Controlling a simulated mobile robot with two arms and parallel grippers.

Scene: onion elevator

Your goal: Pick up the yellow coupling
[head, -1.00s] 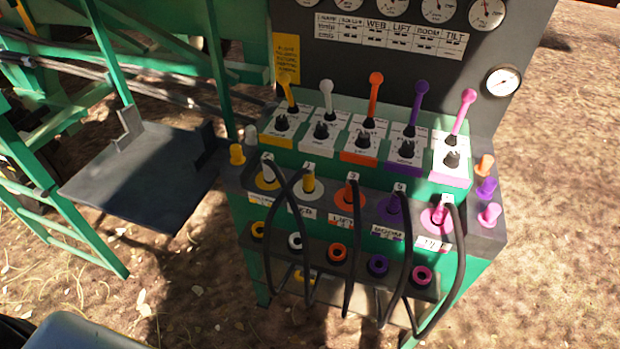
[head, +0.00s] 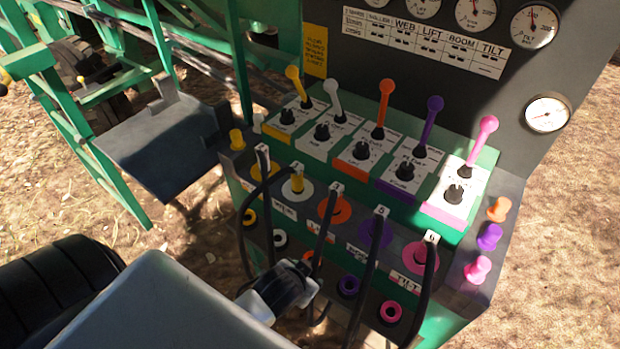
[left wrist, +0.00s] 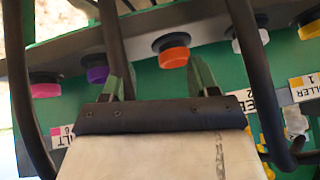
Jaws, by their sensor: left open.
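The yellow coupling (head: 297,184) stands upright in the white-ringed port of the upper row, second from the left, with a black hose at its top. My left gripper (head: 312,280) is below and slightly right of it, in front of the lower socket row, apart from the coupling. In the left wrist view its two fingers (left wrist: 160,82) are spread and empty, with the orange socket (left wrist: 173,56) ahead between them. A small patch of yellow shows at that view's lower right, partly hidden; I cannot tell whether it is the coupling. My right gripper is not in view.
Black hoses (head: 372,265) hang in front of the panel, close around my left gripper. Coloured levers (head: 385,100) rise behind the ports. Another yellow piece (head: 237,139) stands at the panel's left end. A dark flat plate (head: 160,145) lies further left.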

